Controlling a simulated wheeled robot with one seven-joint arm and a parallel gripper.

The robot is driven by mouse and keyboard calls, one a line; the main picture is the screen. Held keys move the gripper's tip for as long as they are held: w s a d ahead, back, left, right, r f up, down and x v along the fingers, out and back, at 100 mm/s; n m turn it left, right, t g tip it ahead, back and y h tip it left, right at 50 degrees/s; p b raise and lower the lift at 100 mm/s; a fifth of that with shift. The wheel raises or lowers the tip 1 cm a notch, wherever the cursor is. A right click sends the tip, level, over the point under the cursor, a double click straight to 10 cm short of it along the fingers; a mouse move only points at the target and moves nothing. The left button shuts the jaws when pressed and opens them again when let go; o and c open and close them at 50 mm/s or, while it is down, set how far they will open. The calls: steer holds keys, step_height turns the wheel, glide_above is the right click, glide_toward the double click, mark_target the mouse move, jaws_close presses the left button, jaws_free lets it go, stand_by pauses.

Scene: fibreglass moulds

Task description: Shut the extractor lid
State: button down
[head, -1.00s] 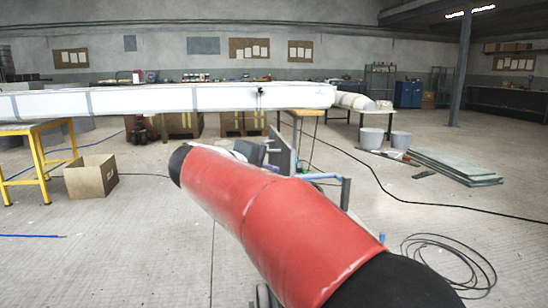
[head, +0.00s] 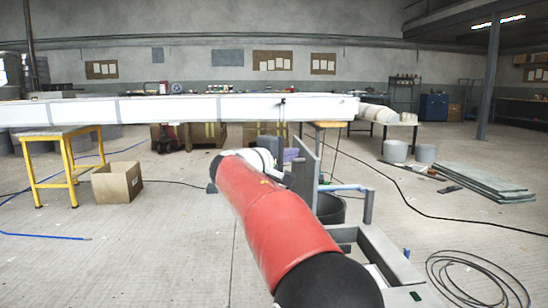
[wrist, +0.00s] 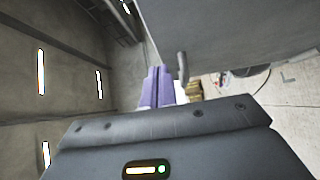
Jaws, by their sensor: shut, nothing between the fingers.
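A grey flat panel (head: 306,165), which looks like the extractor lid, stands upright just beyond my red arm in the head view. In the wrist view the panel (wrist: 230,35) fills the upper right, with a small grey handle-like piece (wrist: 182,68) at its edge. My gripper (wrist: 158,72) has purple fingers that are together and empty, beside that piece; I cannot tell whether they touch it. In the head view my gripper (head: 291,154) is small and partly hidden, left of the panel. A grey open frame (head: 385,255), perhaps the extractor body, stands at lower right, partly hidden by my arm.
A blue-grey pipe (head: 345,187) and a dark round tub (head: 330,208) are right of the panel. A long white mould (head: 180,108) crosses behind. A cardboard box (head: 117,181) and yellow stand (head: 65,165) are left. Black cable (head: 475,280) lies coiled at right.

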steer(key=shift+d, duration=1.05)
steer(key=shift+d, duration=0.1)
